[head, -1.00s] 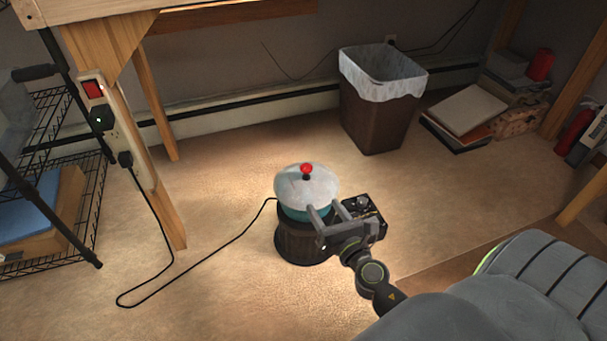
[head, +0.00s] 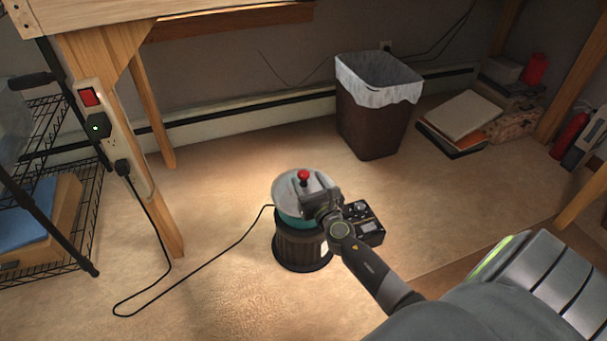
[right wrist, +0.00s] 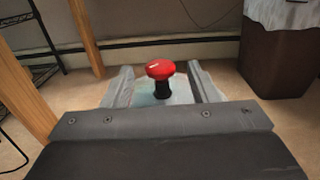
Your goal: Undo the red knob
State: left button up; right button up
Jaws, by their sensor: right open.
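The red knob (head: 303,175) sits on a short black stem at the top of a pale grey domed lid (head: 287,190). The lid covers a round machine with a teal band (head: 293,217) and a dark ribbed base (head: 297,247). My right gripper (head: 310,186) is over the right side of the lid, close to the knob. In the right wrist view the red knob (right wrist: 160,69) stands upright between the two open fingers (right wrist: 160,88), with a gap on each side. My left gripper is not in view.
A black control box (head: 362,222) is at the machine's right side. A black cord (head: 215,262) runs from the machine across the floor to a power strip (head: 110,135). A lined bin (head: 375,125) stands behind; a wire shelf (head: 60,220) is at left. The floor around is mostly clear.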

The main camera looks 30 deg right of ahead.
aim_at(306, 178)
jog(key=shift+b+x, duration=0.3)
jog(key=shift+x, duration=1.7)
jog(key=c, duration=1)
